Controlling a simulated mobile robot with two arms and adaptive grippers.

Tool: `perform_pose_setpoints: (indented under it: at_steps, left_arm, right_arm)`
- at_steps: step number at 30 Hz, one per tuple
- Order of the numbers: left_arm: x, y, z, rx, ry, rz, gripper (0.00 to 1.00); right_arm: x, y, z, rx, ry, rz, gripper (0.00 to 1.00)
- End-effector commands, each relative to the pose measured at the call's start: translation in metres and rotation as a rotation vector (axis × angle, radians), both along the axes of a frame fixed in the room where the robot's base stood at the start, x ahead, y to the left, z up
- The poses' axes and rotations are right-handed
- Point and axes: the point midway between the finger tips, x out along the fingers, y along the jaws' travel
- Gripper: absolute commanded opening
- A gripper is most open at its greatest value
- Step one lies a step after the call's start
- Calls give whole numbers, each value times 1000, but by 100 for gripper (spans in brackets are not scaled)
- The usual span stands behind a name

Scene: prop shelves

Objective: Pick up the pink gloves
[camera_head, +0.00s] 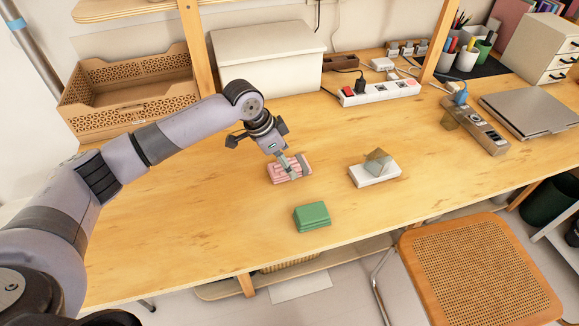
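The pink gloves (279,174) lie as a small folded stack on the wooden table, near its middle. My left gripper (288,167) reaches down from the upper left, with its fingers at the gloves and covering part of them. The fingers overlap the gloves in the picture, and I cannot tell whether they are closed on them. The gloves appear to rest on the table. My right gripper is not in view.
A green folded stack (312,217) lies nearer the front edge. A white block with a grey-green piece on top (375,174) is to the right. A white box (266,62), wooden crate (130,98) and power strip (380,93) stand behind. A chair (480,270) is in front.

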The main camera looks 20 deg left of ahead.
Motion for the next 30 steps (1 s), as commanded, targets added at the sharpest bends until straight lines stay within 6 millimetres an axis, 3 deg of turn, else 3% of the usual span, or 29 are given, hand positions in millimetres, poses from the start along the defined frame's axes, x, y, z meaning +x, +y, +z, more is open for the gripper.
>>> perform_pose_setpoints:
  at_steps: [5,12,30]
  left_arm:
    - [4,-5,-16,0,0,0,73]
    - [5,-5,-17,0,-1,0,73]
    - [5,-5,-16,0,-1,0,33]
  right_arm:
    - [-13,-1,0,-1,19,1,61]
    - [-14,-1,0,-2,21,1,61]
    - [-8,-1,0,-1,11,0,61]
